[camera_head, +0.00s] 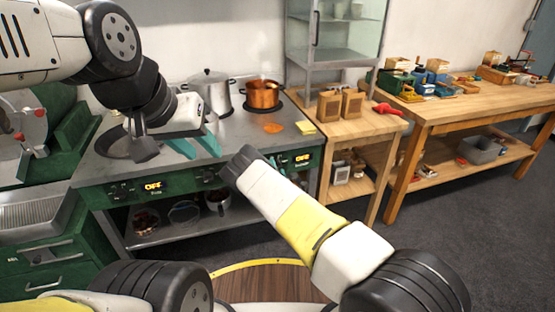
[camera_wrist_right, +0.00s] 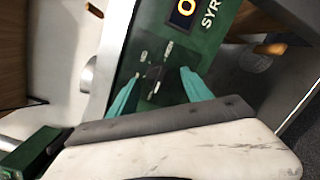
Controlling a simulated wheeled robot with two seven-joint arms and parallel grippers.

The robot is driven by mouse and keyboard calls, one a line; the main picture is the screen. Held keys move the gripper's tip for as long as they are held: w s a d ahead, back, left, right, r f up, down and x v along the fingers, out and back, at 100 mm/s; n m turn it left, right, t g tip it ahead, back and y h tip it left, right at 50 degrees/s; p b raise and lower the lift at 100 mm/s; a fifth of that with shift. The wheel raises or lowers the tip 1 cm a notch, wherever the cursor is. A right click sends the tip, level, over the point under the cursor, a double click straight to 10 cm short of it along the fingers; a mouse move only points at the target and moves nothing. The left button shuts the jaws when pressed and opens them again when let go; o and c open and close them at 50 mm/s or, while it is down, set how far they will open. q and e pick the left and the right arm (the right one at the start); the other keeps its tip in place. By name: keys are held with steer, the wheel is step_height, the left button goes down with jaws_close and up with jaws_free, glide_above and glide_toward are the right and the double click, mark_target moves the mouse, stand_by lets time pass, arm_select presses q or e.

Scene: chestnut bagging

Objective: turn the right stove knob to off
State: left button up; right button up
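The right stove knob (camera_wrist_right: 155,73) is a dark knob on the green front panel in the right wrist view, with pale marks around it. My right gripper (camera_wrist_right: 160,75) is open, its teal fingertips on either side of the knob with gaps showing. I cannot tell how deep they reach.
A copper pot (camera_head: 262,96) steams at the stove's back right, near a steel pot (camera_head: 212,92). The left display (camera_head: 153,186) reads OFF. Wooden tables (camera_head: 455,112) stand at the right, with grey floor (camera_head: 440,215) before them.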

steer(key=shift+s, duration=0.1)
steer(key=s+d, duration=0.1)
steer(key=s, duration=0.6)
steer(key=shift+s+d, duration=0.25)
